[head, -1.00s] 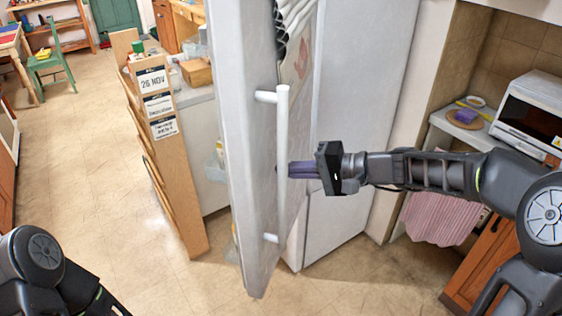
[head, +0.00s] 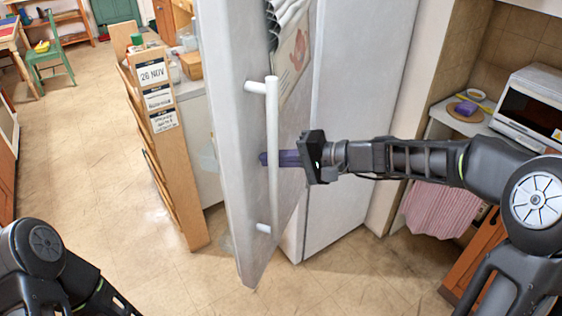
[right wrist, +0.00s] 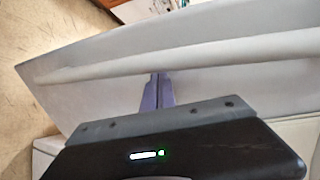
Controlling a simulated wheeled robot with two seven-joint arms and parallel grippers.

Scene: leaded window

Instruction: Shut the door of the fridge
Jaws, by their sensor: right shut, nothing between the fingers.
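The fridge (head: 360,110) is white, and its door (head: 232,150) stands open, swung out toward me. The long white handle (head: 273,130) runs up the door. My right gripper (head: 268,158) comes in from the right with its purple fingers shut and empty. The fingers pass behind the handle, between it and the door, and their tips show just left of the bar. In the right wrist view the fingers (right wrist: 158,92) reach the handle bar (right wrist: 190,58) across the door face; whether they touch it I cannot tell. Only part of my left arm shows at lower left; its gripper is out of view.
A wooden rack (head: 165,150) with a date sign stands left of the door, beside a counter. A microwave (head: 535,105) and a pink towel (head: 440,208) are at the right. The floor (head: 110,190) in front and to the left is clear.

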